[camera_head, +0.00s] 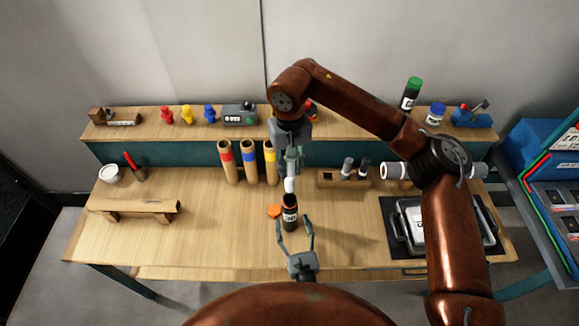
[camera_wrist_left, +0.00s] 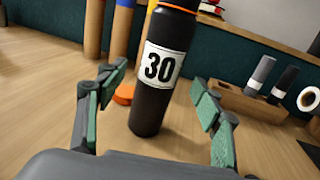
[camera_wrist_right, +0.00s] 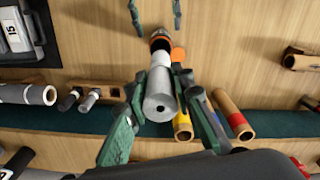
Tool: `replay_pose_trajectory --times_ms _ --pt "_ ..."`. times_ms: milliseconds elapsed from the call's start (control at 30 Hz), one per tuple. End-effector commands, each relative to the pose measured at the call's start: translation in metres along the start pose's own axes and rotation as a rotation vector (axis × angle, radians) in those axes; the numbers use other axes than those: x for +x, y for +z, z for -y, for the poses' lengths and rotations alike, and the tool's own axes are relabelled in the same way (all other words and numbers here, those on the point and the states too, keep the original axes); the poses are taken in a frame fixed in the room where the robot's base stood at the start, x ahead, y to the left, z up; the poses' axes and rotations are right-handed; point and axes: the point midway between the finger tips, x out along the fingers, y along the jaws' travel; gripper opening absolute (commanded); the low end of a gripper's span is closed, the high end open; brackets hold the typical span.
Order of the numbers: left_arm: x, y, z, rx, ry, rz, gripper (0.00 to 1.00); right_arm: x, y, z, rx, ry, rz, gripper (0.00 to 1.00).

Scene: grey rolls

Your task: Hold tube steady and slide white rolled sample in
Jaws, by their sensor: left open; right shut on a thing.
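The black tube (camera_head: 290,215) with a white "30" label and an orange rim stands upright on the table; its label shows in the left wrist view (camera_wrist_left: 158,65). My left gripper (camera_head: 294,230) is open, its fingers spread on either side in front of the tube. My right gripper (camera_head: 291,160) is shut on the rolled sample (camera_wrist_right: 160,88), grey with a white lower end (camera_head: 290,185). The roll hangs roughly upright, its white end just over the tube's mouth; I cannot tell whether they touch. The orange cap (camera_head: 274,211) lies left of the tube.
Cardboard tubes with red, blue and yellow bands (camera_head: 249,163) stand behind. A wooden rack (camera_head: 328,180) with small rolls is to the right, and a tray (camera_head: 400,222) lies further right. A wooden stand (camera_head: 134,208) is at left. The table's front is mostly clear.

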Motion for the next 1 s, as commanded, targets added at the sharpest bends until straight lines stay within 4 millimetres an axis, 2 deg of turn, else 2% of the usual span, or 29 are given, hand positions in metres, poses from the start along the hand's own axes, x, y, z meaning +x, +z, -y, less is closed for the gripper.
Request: replay_pose_trajectory --times_ms 200,400,800,1000 --pt "0.029 0.001 0.000 0.000 0.001 0.001 0.61 0.000 0.000 0.000 0.000 0.000 0.000 0.00" --pt "0.045 0.000 0.000 0.000 0.001 0.001 0.61 0.000 0.000 0.000 0.000 0.000 0.000 0.00" --pt "0.050 0.000 0.000 0.000 0.001 0.000 0.61 0.000 0.000 0.000 0.000 0.000 0.000 0.00" --pt "0.050 0.000 -0.001 0.000 0.001 0.000 0.47 0.000 0.000 0.000 0.000 0.000 0.000 0.00"
